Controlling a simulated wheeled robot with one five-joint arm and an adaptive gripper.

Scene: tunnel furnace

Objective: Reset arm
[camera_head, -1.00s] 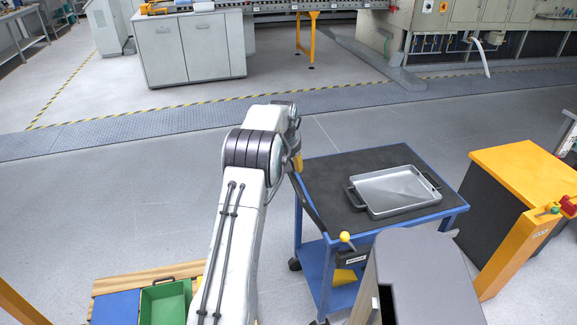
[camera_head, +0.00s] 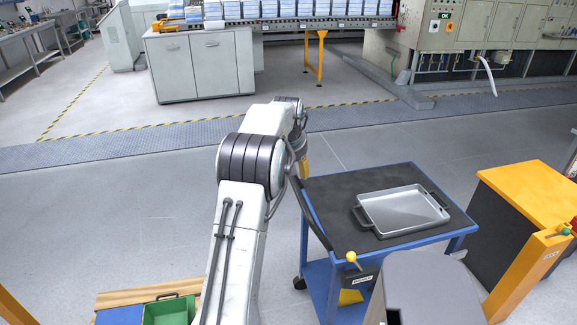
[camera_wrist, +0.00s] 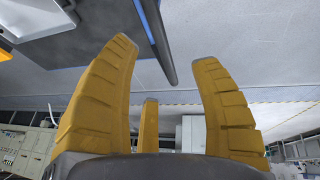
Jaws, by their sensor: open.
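My arm rises in the middle of the head view and bends over beside the blue cart. My gripper (camera_wrist: 165,65) shows in the wrist view with its yellow fingers spread apart and nothing between them. In the head view the gripper is mostly hidden behind my arm; a bit of yellow shows below the wrist. The cart's dark edge and a blue rail show beyond the fingers in the wrist view.
A blue cart (camera_head: 330,185) with a black top carries an empty grey metal tray (camera_head: 402,210). A yellow-topped cabinet (camera_head: 530,190) stands at right. A green bin (camera_head: 168,312) sits at lower left. A conveyor (camera_head: 300,22) runs across the back. Floor at left is clear.

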